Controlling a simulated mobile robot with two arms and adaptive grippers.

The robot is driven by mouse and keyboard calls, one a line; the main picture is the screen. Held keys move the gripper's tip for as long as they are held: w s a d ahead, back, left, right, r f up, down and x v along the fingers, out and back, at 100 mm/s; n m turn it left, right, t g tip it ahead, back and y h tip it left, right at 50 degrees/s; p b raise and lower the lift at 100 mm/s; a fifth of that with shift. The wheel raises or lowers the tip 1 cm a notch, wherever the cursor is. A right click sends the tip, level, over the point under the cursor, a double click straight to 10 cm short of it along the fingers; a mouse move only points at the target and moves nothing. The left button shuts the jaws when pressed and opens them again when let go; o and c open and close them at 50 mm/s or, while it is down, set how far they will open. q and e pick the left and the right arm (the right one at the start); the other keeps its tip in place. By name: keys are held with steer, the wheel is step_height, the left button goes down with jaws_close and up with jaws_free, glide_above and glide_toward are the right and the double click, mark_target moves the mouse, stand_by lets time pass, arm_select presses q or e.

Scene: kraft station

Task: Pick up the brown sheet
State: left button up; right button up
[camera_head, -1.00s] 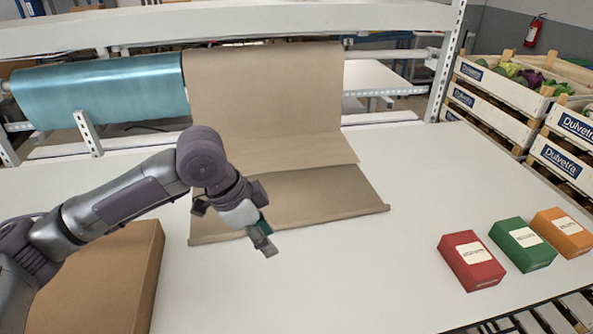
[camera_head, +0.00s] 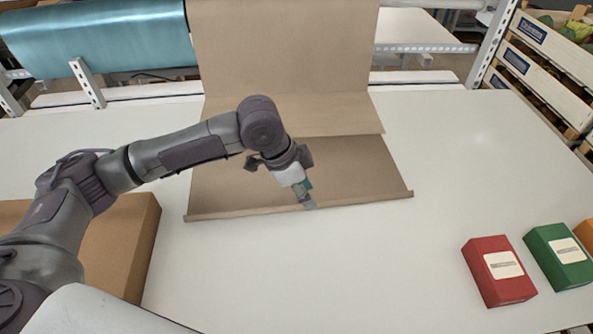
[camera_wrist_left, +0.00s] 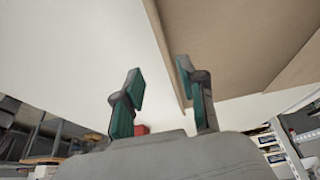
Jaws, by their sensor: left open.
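The brown sheet (camera_head: 350,172) lies on the white table, below the hanging brown paper (camera_head: 290,50). Its front edge is slightly curled up. My left gripper (camera_head: 309,203) is at the middle of that front edge in the head view, pointing down; whether it touches the sheet I cannot tell. In the left wrist view the two teal fingers (camera_wrist_left: 157,88) are apart with nothing between them. The brown sheet (camera_wrist_left: 215,40) shows there beyond the right finger. My right gripper is not in view.
A cardboard box (camera_head: 125,240) lies at the left under my arm. A red box (camera_head: 490,285) and a green box (camera_head: 560,270) stand at the right. A teal roll (camera_head: 100,40) is at the back left. The table's front middle is clear.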

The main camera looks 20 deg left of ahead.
mark_target(319, 203)
arm_select(q)
steer(key=shift+w+d+f, duration=0.25)
steer(key=shift+f, duration=0.2)
steer(key=p+x, duration=0.1)
steer(key=x, duration=0.3)
steer(key=shift+w+d+f+p, duration=0.15)
steer(key=shift+w+d+p, duration=0.05)
steer(key=shift+w+p, duration=0.2)
steer(key=c, duration=0.8)
jaws_close()
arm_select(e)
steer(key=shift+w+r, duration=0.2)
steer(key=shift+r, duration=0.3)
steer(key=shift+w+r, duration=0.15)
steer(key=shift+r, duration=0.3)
